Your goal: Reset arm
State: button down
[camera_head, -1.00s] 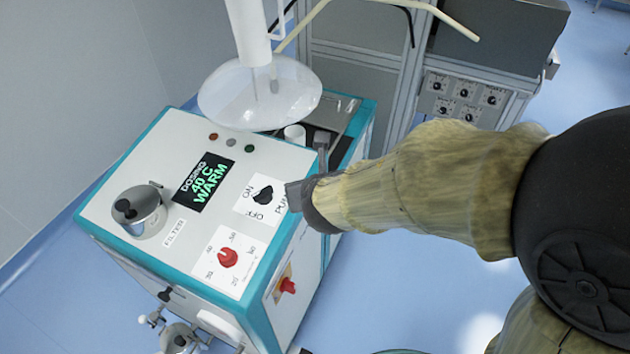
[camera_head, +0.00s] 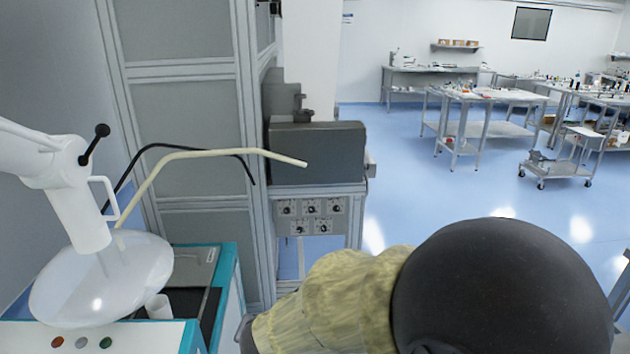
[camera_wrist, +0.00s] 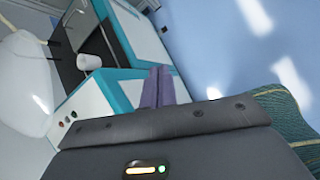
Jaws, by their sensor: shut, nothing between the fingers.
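My gripper (camera_wrist: 158,88) shows in the wrist view with its two purple-grey fingers together and nothing between them. It is in front of the white and teal dosing machine (camera_wrist: 92,100), apart from any control as far as I can tell. In the head view my arm crosses the bottom centre and the fingers are out of sight or cut off at the lower edge. Only the machine's top (camera_head: 222,275) shows at lower left, with red, white and green buttons (camera_head: 82,343). Its display and knobs are out of the head view.
A clear dome (camera_head: 105,280) on a white arm hangs over the machine. A white cup (camera_head: 158,306) stands beneath it. A grey cabinet (camera_head: 320,152) with a knob panel (camera_head: 310,215) stands behind. The blue floor (camera_head: 430,190) at right is open, with steel tables (camera_head: 490,97) farther back.

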jog(key=s+d+r+m+g+p, duration=0.1)
jog(key=s+d+m+g+p, duration=0.1)
jog(key=d+m, duration=1)
jog(key=s+d+r+m+g+h+p, duration=0.1)
jog(key=s+d+m+g+p, duration=0.2)
jog(key=d+m, duration=0.9)
jog(key=s+m, duration=0.1)
jog(key=m, duration=0.7)
jog(key=shift+r+p, duration=0.3)
jog(key=shift+p, duration=0.05)
jog(key=c, duration=1.2)
grip_release()
jog(key=shift+s, duration=0.1)
jog(key=shift+a, duration=0.1)
jog(key=shift+c, duration=1)
